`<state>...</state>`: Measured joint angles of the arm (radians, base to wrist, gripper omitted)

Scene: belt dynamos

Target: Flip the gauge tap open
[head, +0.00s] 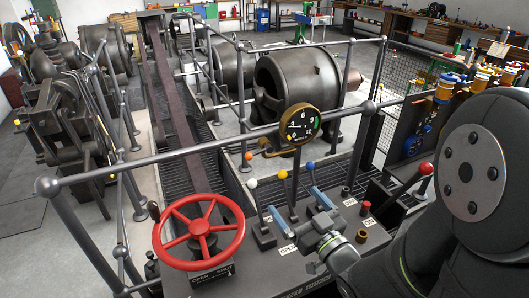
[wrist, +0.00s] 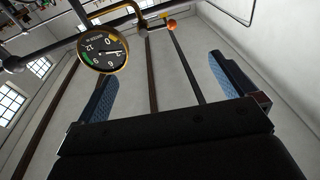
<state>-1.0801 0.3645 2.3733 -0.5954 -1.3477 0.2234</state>
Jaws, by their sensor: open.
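The round brass-rimmed gauge (head: 301,123) stands on a dark post behind the control desk. It shows large in the wrist view (wrist: 102,48), with a bent brass pipe (wrist: 130,12) beside it. A small orange ball (wrist: 172,24) shows near that pipe; an orange ball (head: 248,156) also shows left of the gauge in the head view. I cannot tell clearly how it joins the gauge tap, or the tap's position. My gripper (head: 301,210) is open and empty above the desk, in front of the gauge. Its blue-padded fingers (wrist: 174,85) are wide apart, touching nothing visible.
A red handwheel (head: 199,232) is at the desk's left. Levers with white (head: 252,183), yellow (head: 282,174) and blue (head: 311,166) knobs stand close around my gripper. A red-knobbed lever (head: 426,168) is right. A grey handrail (head: 205,156) runs behind the desk.

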